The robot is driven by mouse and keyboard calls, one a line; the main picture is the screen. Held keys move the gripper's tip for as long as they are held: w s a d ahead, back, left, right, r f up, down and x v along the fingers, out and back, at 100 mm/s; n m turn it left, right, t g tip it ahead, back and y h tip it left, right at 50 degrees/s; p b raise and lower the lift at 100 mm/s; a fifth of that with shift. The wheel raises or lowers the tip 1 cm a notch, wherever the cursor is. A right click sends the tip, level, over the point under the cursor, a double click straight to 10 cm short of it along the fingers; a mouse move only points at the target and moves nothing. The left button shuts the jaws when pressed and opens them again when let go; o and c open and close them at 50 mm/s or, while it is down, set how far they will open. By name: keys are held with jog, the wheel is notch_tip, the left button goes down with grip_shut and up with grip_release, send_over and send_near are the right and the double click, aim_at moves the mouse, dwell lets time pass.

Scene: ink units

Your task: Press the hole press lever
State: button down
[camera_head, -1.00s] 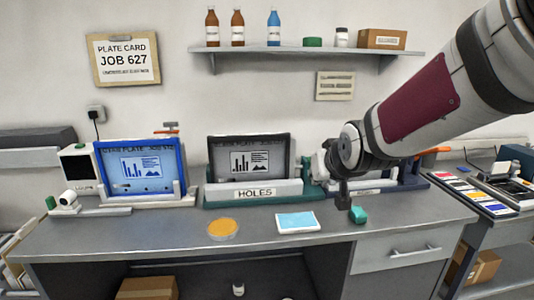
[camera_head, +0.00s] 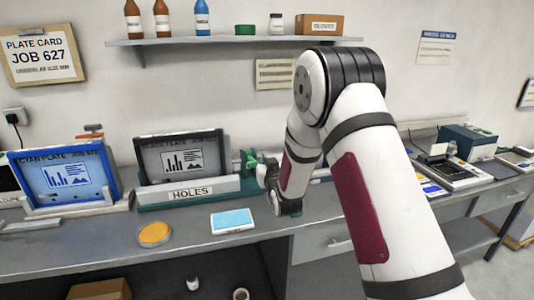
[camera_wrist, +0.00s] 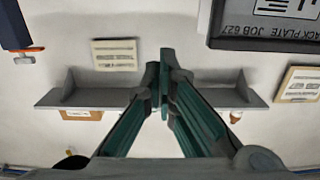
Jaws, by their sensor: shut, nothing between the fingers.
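The hole press (camera_head: 190,192), a teal base with a white HOLES label, stands on the bench and holds a dark plate (camera_head: 176,158). The wrist view is upside down and shows part of the dark plate (camera_wrist: 268,42) at upper right. I cannot make out the press lever clearly; my gripper and arm cover the area right of the plate.
A blue-framed plate stand (camera_head: 68,180) is left of the press. An orange disc (camera_head: 154,234) and a light-blue pad (camera_head: 232,220) lie on the bench in front. A shelf (camera_head: 230,41) with bottles and a box hangs above.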

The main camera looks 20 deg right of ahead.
jog(key=shift+w+d+f, duration=0.2)
jog(key=shift+d+f, duration=0.2)
jog(key=shift+d, duration=0.05)
jog(key=shift+w, duration=0.1)
jog(key=w, duration=1)
jog(key=shift+s+f, duration=0.35)
jog(key=shift+f, duration=0.45)
jog(key=shift+s+f+p, duration=0.3)
jog(key=shift+f+p, duration=0.15)
jog(key=shift+f, duration=0.5)
